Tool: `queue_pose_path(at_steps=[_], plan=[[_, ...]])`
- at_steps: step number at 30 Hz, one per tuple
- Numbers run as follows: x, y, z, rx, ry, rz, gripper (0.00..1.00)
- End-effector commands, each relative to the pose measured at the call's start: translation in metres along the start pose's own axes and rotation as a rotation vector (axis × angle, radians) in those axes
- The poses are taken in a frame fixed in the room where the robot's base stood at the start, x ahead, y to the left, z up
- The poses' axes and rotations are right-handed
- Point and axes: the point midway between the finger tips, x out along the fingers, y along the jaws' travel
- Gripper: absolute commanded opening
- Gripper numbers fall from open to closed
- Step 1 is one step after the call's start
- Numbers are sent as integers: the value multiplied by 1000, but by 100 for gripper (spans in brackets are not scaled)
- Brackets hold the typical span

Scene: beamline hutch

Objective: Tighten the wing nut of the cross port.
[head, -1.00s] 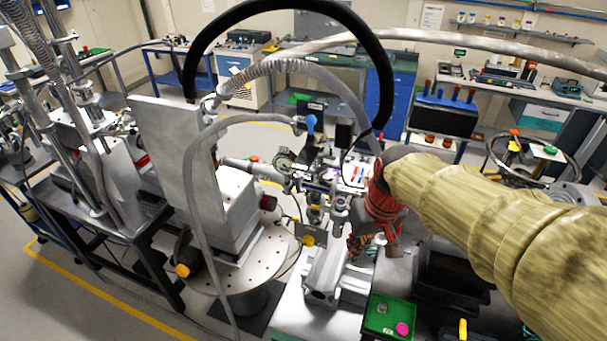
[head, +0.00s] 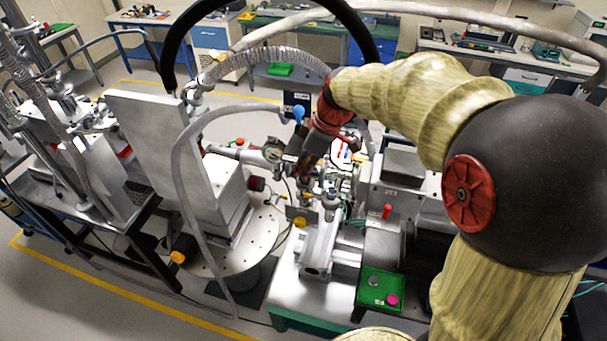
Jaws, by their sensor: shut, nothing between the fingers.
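My gripper (head: 303,175) hangs below my red wrist, pointing down among the metal vacuum fittings at the middle of the head view. It is shut and empty. A round flanged fitting (head: 271,153) at the end of a horizontal metal pipe lies just left of it; I cannot tell for sure whether this is the cross port. The wing nut is too small or hidden behind my gripper to make out. I cannot tell whether my fingertips touch any fitting.
A blue knob (head: 298,113) stands close to my wrist on the left. A grey hose (head: 183,190) and a large black hose (head: 170,60) arch nearby. A green tray (head: 381,291) with a pink piece lies in front. A round perforated table (head: 240,240) stands left.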

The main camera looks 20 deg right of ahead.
Motion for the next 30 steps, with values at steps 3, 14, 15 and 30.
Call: queue_pose_path(at_steps=[3, 14, 15, 30], plan=[[21, -1, 0, 1, -3, -6, 0], [78, 0, 7, 6, -1, 1, 0], [74, 0, 14, 6, -1, 1, 0], [68, -1, 38, 2, -1, 0, 0]])
